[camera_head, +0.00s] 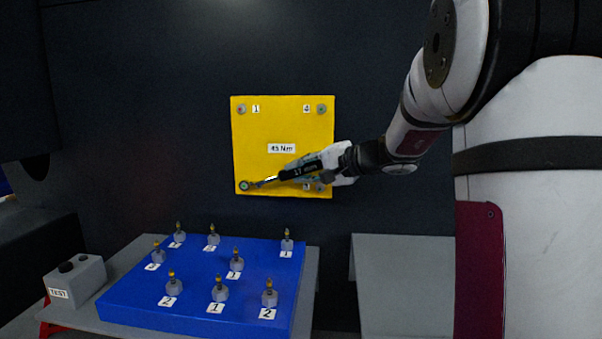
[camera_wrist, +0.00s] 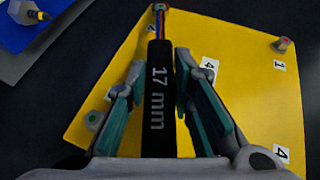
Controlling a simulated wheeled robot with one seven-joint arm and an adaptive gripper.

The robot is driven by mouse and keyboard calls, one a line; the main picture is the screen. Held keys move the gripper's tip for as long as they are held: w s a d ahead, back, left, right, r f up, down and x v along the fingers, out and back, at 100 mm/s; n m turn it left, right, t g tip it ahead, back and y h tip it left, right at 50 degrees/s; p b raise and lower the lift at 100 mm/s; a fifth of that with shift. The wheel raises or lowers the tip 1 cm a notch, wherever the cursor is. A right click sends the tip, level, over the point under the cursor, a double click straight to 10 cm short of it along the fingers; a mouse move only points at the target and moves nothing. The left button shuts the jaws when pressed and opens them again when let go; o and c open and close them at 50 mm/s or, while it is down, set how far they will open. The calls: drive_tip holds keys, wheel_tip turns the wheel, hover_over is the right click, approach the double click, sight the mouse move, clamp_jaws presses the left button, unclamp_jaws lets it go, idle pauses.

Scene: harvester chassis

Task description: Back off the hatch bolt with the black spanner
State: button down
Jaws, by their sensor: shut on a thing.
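The yellow hatch plate (camera_head: 260,130) stands upright on the dark wall with a bolt at each corner and a "45 Nm" label. My gripper (camera_head: 318,168) is shut on the black spanner (camera_head: 298,171), in front of the plate's lower right. In the wrist view the spanner (camera_wrist: 158,105) reads "17 mm" and lies between the teal fingers of my gripper (camera_wrist: 160,85). The spanner's metal head reaches the lower-left bolt (camera_head: 244,185), which shows a green ring. I cannot tell whether the head is fully seated. My gripper partly covers the lower-right corner near label 3.
Below, a blue board (camera_head: 200,262) on a grey table holds several numbered grey fittings with brass tips. A grey box marked TEST (camera_head: 75,280) stands at the left. Another grey panel (camera_head: 400,270) is at the right. The space before the wall left of the plate is clear.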

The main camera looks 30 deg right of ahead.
drive_tip(key=shift+r, duration=0.15)
drive_tip(key=r+p, duration=0.1)
drive_tip(key=p, duration=0.1)
drive_tip(key=g+p, duration=0.1)
drive_tip(key=a+r+h+p, duration=0.1)
drive_tip(key=p, duration=0.1)
drive_tip(key=shift+w+a+r+n+p, duration=0.1)
drive_tip(key=shift+w+r+n+p, duration=0.2)
drive_tip(key=shift+w+r+n, duration=0.1)
idle(0.6)
drive_tip(key=r+p, duration=0.1)
drive_tip(key=p, duration=0.2)
drive_tip(key=w+a+r+g+h+p, duration=0.1)
drive_tip(key=p, duration=0.2)
drive_tip(key=shift+a+r+n+g, duration=0.15)
drive_tip(key=shift+a+n+g, duration=0.05)
drive_tip(key=shift+n+g, duration=0.1)
drive_tip(key=shift+w+a+r+g+h+p, duration=0.45)
drive_tip(key=shift+a+r+h+p, duration=0.2)
drive_tip(key=shift+p, duration=2.2)
drive_tip(key=shift+w+a+r+n+g+h+p, duration=0.3)
drive_tip(key=shift+w+a+r+h+p, duration=0.15)
drive_tip(key=shift+p, duration=1.95)
drive_tip(key=shift+w+a+r+n+g+h+p, duration=0.3)
drive_tip(key=shift+r+p, duration=0.25)
drive_tip(key=shift+p, duration=1.85)
drive_tip(key=shift+w+a+r+g+h+p, duration=0.4)
drive_tip(key=shift+a+p, duration=0.2)
drive_tip(key=shift+p, duration=0.55)
